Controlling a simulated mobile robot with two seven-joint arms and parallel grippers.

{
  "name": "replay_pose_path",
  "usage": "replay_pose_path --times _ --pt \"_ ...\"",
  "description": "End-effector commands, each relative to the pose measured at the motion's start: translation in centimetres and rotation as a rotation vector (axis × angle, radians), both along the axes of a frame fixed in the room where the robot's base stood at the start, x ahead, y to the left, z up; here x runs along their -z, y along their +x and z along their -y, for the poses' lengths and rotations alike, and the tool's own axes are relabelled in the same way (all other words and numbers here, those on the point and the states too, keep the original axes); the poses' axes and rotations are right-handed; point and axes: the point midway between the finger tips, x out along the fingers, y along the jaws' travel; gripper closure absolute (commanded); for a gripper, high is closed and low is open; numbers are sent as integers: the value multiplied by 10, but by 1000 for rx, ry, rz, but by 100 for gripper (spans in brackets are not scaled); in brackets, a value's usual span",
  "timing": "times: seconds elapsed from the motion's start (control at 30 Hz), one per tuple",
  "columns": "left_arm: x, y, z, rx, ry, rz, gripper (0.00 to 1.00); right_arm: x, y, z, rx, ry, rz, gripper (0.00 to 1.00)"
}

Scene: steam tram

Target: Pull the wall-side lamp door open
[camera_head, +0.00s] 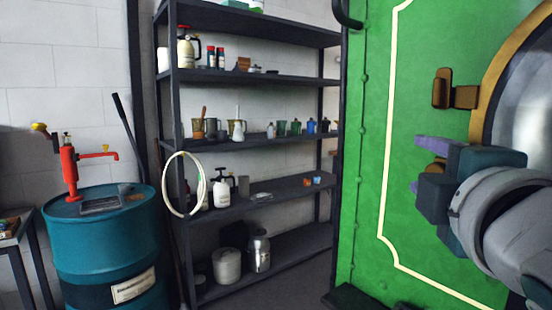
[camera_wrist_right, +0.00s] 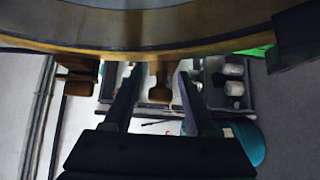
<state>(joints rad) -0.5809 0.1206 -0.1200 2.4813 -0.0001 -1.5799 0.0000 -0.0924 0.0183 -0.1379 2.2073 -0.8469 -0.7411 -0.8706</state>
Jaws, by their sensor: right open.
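The lamp door is a round glass (camera_head: 528,105) in a brass ring (camera_head: 494,75) on the green tram front, cut off by the right edge. A brass bracket (camera_head: 455,92) stands at its left side. My right gripper (camera_head: 424,162) is open beside the lower left of the ring. A second brass piece (camera_head: 438,165) shows between its purple fingers, partly hidden. In the right wrist view, the brass rim (camera_wrist_right: 150,48) crosses the top. A brass knob (camera_wrist_right: 160,82) shows between the open fingers (camera_wrist_right: 156,88); I cannot tell if they touch it. My left gripper is out of view.
A dark shelf rack (camera_head: 255,78) with bottles and jars stands against the white wall. A blue drum (camera_head: 105,250) with a red pump (camera_head: 69,170) is at the left. The green panel (camera_head: 375,150) fills the right side. Some floor shows between rack and tram.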

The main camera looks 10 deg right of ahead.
Motion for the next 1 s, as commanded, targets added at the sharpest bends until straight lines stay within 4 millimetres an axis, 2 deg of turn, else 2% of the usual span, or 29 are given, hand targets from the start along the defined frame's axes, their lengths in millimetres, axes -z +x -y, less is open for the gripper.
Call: replay_pose_path --times 0.1,0.37,0.87,1.0 --pt "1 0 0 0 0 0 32 0 6 3 1 0 0 43" --pt "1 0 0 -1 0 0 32 0 7 4 1 0 -1 43" --pt "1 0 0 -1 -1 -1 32 0 7 3 1 2 -1 98" --pt "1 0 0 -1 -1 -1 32 0 7 3 1 2 -1 100"
